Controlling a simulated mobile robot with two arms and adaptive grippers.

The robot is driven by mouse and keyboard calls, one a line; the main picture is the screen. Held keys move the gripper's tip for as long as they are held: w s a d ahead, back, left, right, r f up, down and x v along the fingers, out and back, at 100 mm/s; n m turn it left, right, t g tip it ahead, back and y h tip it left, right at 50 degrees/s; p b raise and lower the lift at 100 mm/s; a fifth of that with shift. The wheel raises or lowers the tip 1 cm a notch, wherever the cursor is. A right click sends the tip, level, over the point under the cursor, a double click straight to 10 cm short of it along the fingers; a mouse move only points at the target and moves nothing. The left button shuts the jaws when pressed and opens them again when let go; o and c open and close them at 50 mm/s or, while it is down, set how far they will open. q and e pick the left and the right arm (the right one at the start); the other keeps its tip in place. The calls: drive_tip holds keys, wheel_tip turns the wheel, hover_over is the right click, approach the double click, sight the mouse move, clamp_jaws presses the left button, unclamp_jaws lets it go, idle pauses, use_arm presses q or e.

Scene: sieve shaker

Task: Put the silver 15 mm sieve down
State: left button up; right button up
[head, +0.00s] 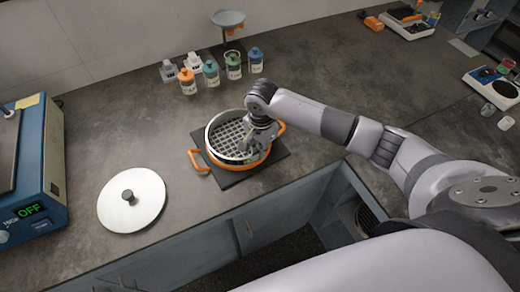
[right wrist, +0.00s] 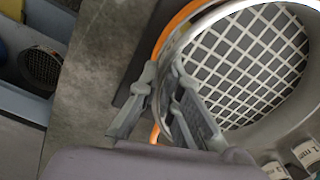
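The silver sieve (head: 214,134) with a coarse square mesh sits level within an orange ring with handles (head: 201,186), on a dark square mat (head: 279,151). Its mesh and rim also show in the right wrist view (right wrist: 235,65). My right gripper (head: 256,143) is at the sieve's near right rim. In the right wrist view its fingers (right wrist: 164,74) straddle the rim wall, one outside and one inside, with a gap beside the outer finger; it looks open. My left gripper is not in view.
A white round lid (head: 132,205) with a dark knob lies left of the mat. A blue device (head: 45,160) reading OFF stands at the left edge. Several bottles (head: 233,68) and a stand (head: 229,20) are behind. An open cabinet with a round sieve (head: 368,219) lies below the counter's front edge.

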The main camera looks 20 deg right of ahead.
drive_tip(key=o, duration=0.4)
drive_tip(key=shift+r, duration=0.1)
wheel_tip(320, 180, up, 12)
drive_tip(key=b, duration=0.3)
drive_tip(key=shift+s, duration=0.15)
idle(0.4)
